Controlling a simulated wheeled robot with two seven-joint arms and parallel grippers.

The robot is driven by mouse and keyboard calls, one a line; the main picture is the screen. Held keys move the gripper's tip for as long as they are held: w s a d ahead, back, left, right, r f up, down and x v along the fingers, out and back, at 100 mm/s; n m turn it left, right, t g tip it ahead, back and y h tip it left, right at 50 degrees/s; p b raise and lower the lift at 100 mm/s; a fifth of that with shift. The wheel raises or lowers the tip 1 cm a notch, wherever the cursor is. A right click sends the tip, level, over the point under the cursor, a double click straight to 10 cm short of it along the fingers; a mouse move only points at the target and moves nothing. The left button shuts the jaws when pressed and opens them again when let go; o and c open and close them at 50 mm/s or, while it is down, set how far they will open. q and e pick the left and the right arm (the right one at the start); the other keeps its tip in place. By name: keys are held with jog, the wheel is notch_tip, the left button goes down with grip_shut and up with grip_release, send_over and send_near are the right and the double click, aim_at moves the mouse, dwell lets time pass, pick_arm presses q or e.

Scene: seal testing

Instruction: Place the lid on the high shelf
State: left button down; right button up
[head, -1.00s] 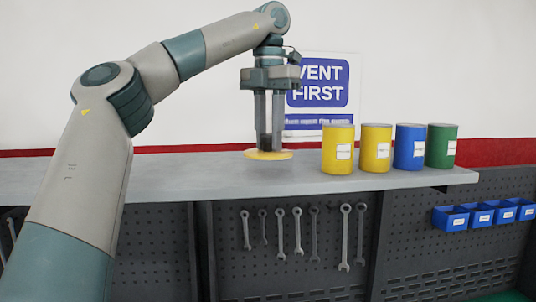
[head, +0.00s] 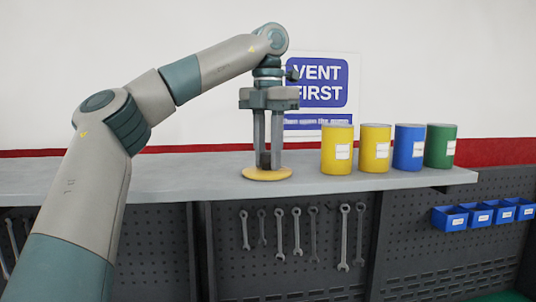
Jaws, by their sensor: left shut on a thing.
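The lid (head: 254,175) is a flat yellow disc with a dark knob on top, in the head view. It is at the surface of the high shelf (head: 195,184), near its front edge and left of the canisters; it looks level and seems to touch the shelf. My left gripper (head: 268,162) points straight down with its fingers shut on the lid's knob. The knob is partly hidden between the fingertips. My right gripper is not in view.
Two yellow canisters (head: 337,150) (head: 375,148), a blue canister (head: 409,148) and a green canister (head: 440,146) stand right of the lid on the shelf. The shelf left of the lid is clear. Below hang several wrenches (head: 296,232) and small blue bins (head: 451,218).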

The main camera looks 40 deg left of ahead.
aim_at(268, 153)
pick_arm(q)
jog(key=shift+d+r, duration=0.1)
jog(key=shift+d, duration=0.05)
jog(key=c, duration=1.5)
grip_release()
jog(key=shift+f, duration=0.2)
jog(key=shift+o, duration=0.2)
jog(key=shift+r, duration=0.15)
jog(key=shift+r, duration=3.8)
